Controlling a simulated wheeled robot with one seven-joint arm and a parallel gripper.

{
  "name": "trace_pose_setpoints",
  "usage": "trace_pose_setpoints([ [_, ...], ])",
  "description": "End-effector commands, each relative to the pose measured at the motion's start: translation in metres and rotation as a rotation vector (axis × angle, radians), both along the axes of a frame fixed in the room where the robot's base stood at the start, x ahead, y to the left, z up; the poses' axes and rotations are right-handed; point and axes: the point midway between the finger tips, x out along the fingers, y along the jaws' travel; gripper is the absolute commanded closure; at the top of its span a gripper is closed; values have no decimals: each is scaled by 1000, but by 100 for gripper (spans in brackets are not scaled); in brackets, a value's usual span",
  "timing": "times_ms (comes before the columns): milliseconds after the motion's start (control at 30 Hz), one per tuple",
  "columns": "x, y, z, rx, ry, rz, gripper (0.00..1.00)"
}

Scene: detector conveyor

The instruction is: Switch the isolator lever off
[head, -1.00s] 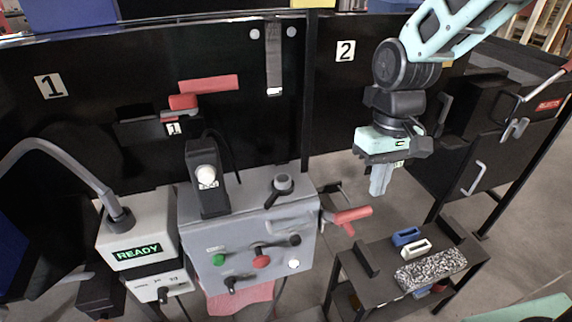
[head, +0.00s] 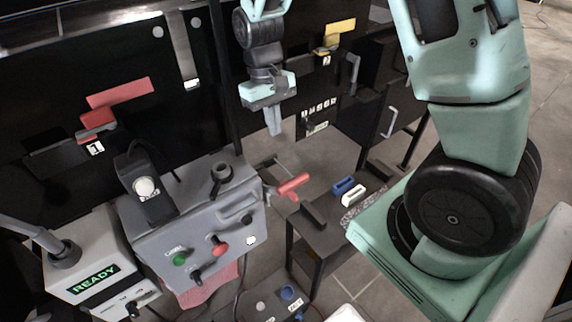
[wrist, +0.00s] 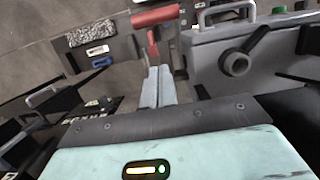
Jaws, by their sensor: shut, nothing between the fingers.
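A lever with a red grip (head: 294,184) sticks out from the right side of the grey control box (head: 150,235); I take it to be the isolator lever. It points right in the head view. My gripper (head: 274,130) hangs with its fingers down, above and slightly left of the red grip, apart from it. The fingers are shut and empty. In the wrist view the fingertips (wrist: 159,72) point towards the red grip (wrist: 155,17) and its red stem. The gap between them is hard to judge there.
Red handle 1 (head: 118,93) and yellow handle 2 (head: 340,28) are on the black panels. A low black stand (head: 305,245) holds blue and white pieces. The READY unit (head: 95,284) is lower left.

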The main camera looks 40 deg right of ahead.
Motion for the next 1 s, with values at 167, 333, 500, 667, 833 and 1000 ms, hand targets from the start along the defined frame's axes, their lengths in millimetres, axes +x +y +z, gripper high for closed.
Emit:
trace_pose_setpoints([
  [167,-9,0,-33,0,9,-1,100],
  [333,-15,0,-66,0,8,-2,100],
  [500,-31,0,-86,1,7,-1,100],
  [667,-44,0,-97,0,3,0,100],
  [833,-50,0,-102,0,1,1,100],
  [1000,-50,0,-103,0,0,0,100],
])
